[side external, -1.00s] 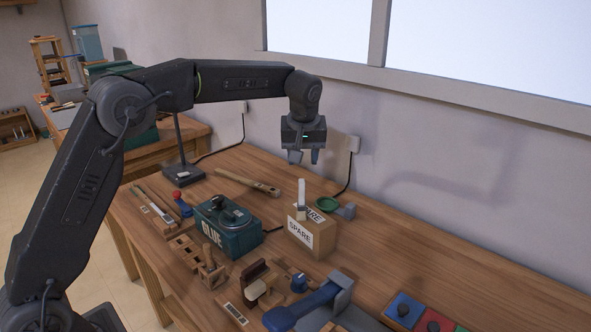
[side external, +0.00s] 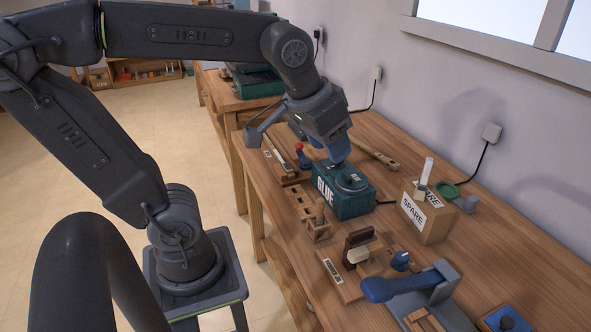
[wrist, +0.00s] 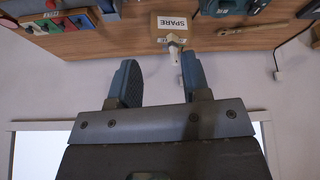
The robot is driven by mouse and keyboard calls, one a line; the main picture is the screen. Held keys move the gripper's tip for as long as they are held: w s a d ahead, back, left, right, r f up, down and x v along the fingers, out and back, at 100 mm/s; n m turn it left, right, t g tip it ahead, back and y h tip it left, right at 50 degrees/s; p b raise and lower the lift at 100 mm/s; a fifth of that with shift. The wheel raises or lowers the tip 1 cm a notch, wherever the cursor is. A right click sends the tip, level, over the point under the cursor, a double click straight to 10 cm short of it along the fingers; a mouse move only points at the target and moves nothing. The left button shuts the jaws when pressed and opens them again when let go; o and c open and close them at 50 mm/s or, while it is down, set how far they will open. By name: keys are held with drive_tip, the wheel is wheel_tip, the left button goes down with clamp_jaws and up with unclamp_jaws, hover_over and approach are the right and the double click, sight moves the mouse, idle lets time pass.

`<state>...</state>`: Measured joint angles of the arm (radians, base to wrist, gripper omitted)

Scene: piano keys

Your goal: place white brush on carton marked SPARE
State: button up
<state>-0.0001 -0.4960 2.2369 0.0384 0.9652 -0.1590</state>
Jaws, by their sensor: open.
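The white brush (side external: 425,172) stands upright, handle up, on top of the carton marked SPARE (side external: 427,218), a tan box with a white label. In the wrist view, the brush (wrist: 174,45) and the carton (wrist: 172,21) show near the top, beyond my fingertips. My gripper (side external: 338,150) is open, and its two fingers (wrist: 158,75) hold nothing. It is apart from the brush and, in the side view, lies up and left of the carton, overlapping the teal glue box in the picture. Its height above the bench is hard to tell.
The teal GLUE box (side external: 342,194) stands left of the carton. A green round dish (side external: 445,189) lies behind it. A blue-handled tool (side external: 402,287) and wooden pieces (side external: 355,255) lie in front. Bare bench (side external: 520,248) shows right of the carton.

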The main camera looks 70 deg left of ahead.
drive_tip(key=s+f+m, duration=0.1)
drive_tip(key=s+f, duration=0.3)
drive_tip(key=s, duration=0.2)
drive_tip(key=shift+d+m+t, duration=0.3)
drive_tip(key=shift+o, duration=0.5)
drive_tip(key=shift+r, duration=0.15)
idle(0.7)
drive_tip(key=w+r+n, duration=0.2)
drive_tip(key=w+r, duration=0.1)
drive_tip(key=w, duration=0.5)
drive_tip(key=n+g+y, duration=0.1)
drive_tip(key=n+y, duration=0.3)
drive_tip(key=n, duration=0.3)
approach(430, 161)
drive_tip(key=x, duration=0.6)
drive_tip(key=shift+s+a+f, duration=0.15)
drive_tip(key=shift+s+a, duration=0.05)
drive_tip(key=shift+w+x, duration=0.1)
drive_tip(key=shift+x, duration=1.25)
drive_tip(key=shift+w+x, duration=0.15)
drive_tip(key=shift+x, duration=1.2)
drive_tip(key=shift+d, duration=0.2)
